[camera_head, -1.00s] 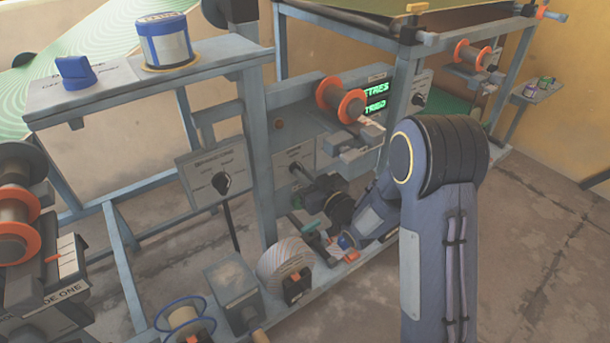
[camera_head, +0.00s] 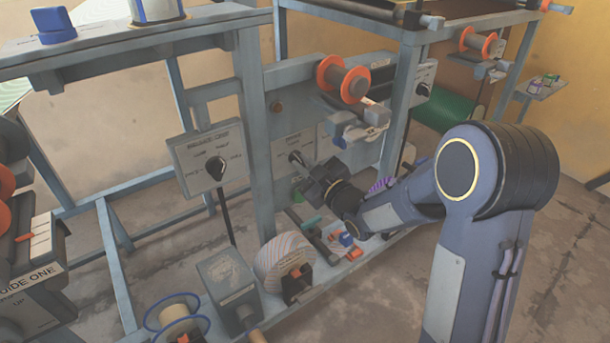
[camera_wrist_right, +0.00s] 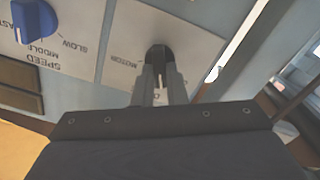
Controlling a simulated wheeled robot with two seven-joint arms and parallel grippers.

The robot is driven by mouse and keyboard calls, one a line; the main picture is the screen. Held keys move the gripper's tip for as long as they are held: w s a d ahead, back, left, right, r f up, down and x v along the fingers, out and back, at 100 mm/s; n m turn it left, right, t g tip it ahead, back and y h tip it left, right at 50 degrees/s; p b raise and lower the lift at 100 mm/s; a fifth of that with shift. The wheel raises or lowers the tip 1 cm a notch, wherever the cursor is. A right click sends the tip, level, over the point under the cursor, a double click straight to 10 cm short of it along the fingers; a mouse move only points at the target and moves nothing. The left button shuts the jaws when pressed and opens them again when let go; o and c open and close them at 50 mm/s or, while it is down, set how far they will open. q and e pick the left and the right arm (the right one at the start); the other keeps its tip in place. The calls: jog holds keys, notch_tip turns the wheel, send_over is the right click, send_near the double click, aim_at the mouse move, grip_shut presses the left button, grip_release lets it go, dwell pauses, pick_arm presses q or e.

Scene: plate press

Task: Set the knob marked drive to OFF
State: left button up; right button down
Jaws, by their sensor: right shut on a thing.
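A light grey panel (camera_head: 281,162) on the machine frame bears a small dark knob; its title in the head view is too small to read surely. In the right wrist view the dark knob (camera_wrist_right: 158,54) sits between my fingertips, with a MOTOR label upside down on the panel beside it. My right gripper (camera_head: 299,162) is shut on this knob; it also shows in the right wrist view (camera_wrist_right: 160,75). The fingers hide much of the knob, so I cannot tell its setting. My left gripper is not in view.
A blue knob (camera_wrist_right: 34,20) on a SPEED panel lies beside it in the right wrist view. Another panel with a black knob (camera_head: 216,168) stands left of the upright post. Below are a striped roll (camera_head: 284,262) and a grey box (camera_head: 229,285). An orange-flanged spool (camera_head: 345,80) is above.

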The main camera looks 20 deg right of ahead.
jog(key=shift+f+n+b, duration=0.15)
jog(key=shift+n+b, duration=3.15)
jog(key=shift+b, duration=0.1)
jog(key=c, duration=1.5)
grip_release()
jog(key=shift+o, duration=0.2)
